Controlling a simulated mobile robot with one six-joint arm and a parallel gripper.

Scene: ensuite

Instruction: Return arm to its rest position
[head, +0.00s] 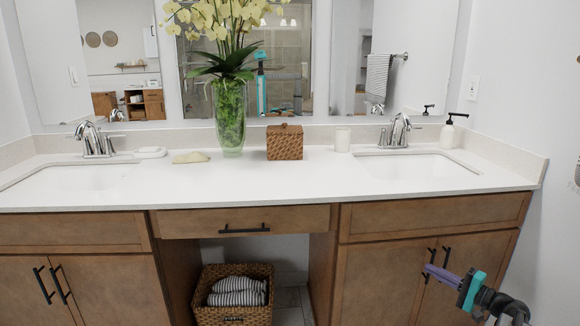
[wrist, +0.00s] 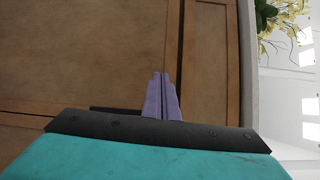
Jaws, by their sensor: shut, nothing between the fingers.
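My gripper (head: 428,270) shows at the lower right of the head view, in front of the right vanity cabinet doors (head: 385,280). Its purple fingers point left and are shut with nothing between them. In the wrist view, the shut fingers (wrist: 162,96) appear above the teal and black gripper body, with brown cabinet wood behind them. A black door handle (head: 446,258) is close to the fingers in the head view; whether they touch it cannot be told. Part of my arm is cut off by the bottom edge of the head view.
The white countertop (head: 300,188) runs above the cabinets. On it stand a green glass vase (head: 230,118) with flowers, a woven box (head: 285,142), a white candle (head: 343,140) and a soap bottle (head: 447,134). A basket (head: 210,304) with striped towels sits in the open bay below.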

